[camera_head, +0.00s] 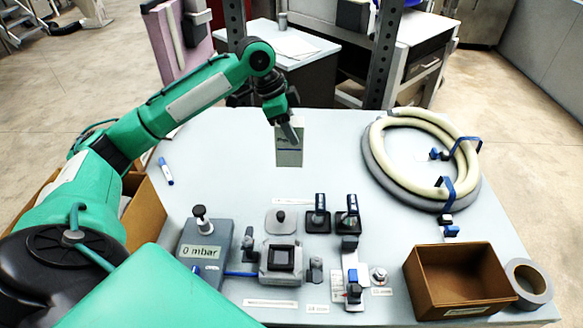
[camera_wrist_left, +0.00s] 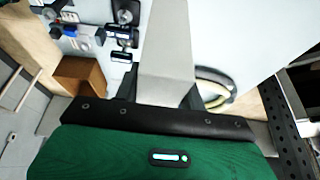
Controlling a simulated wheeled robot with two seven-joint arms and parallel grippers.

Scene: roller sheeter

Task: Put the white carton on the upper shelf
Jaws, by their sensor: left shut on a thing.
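The white carton (camera_head: 289,155) is upright near the back middle of the table (camera_head: 225,150), with its front face looking greyish and printed. My left gripper (camera_head: 290,131) reaches over from the left and is shut on the carton's upper part. I cannot tell whether the carton's base touches the table. In the left wrist view the carton (camera_wrist_left: 167,45) sticks out from between the fingers of my left gripper (camera_wrist_left: 162,98). The upper shelf's board does not show clearly; perforated metal posts (camera_head: 383,55) stand behind the table. My right gripper is not in view.
Coiled hoses (camera_head: 375,165) lie at the right. A brown open box (camera_head: 412,280) and a tape roll (camera_head: 541,282) are front right. A grey gauge unit (camera_head: 205,262) and several small fixtures fill the front middle. A blue marker (camera_head: 166,171) lies left.

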